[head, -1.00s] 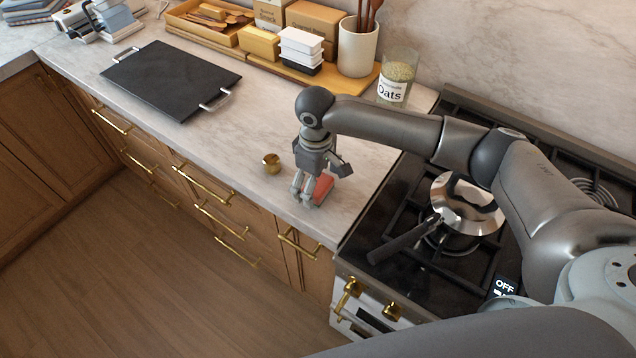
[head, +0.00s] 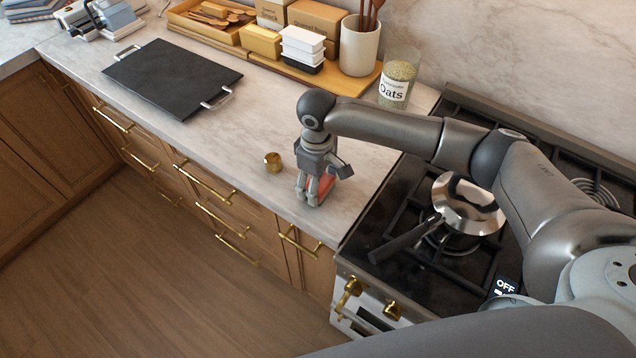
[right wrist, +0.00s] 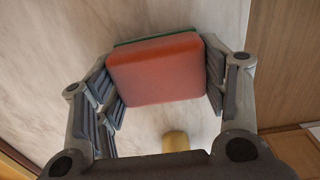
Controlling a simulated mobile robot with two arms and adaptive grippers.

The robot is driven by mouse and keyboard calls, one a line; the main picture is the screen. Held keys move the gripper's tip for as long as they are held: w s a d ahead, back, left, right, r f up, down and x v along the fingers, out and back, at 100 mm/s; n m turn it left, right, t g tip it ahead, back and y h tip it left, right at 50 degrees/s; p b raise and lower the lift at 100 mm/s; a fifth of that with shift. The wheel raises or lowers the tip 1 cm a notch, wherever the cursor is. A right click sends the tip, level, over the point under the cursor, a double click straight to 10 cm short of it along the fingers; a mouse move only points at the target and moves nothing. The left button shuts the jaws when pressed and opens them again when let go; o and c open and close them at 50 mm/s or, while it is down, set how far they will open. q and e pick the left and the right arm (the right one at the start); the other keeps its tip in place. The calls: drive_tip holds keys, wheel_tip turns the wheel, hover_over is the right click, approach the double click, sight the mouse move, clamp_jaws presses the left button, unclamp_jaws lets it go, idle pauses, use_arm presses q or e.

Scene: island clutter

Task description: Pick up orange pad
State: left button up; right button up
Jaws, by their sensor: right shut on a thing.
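The orange pad (head: 325,186) is on the marble counter near its front edge, close to the stove. In the right wrist view the pad (right wrist: 157,70) is a rounded orange block with a green layer along its far side. My right gripper (head: 314,198) points down over it, and its fingers (right wrist: 162,82) are shut on the pad from both sides. In the head view the fingers partly cover the pad. Whether it touches the counter is hard to tell. My left gripper is not in view.
A black tray (head: 172,78) lies further left. An oats jar (head: 398,78) and a utensil crock (head: 360,46) stand at the back. A pan (head: 466,206) sits on the stove to the right.

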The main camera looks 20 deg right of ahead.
drive_tip(key=shift+r+b, duration=0.4)
drive_tip(key=shift+r, duration=0.1)
drive_tip(key=s+r+b, duration=0.3)
drive_tip(key=s+r, duration=0.9)
drive_tip(key=s, duration=0.2)
drive_tip(key=shift+d, duration=0.25)
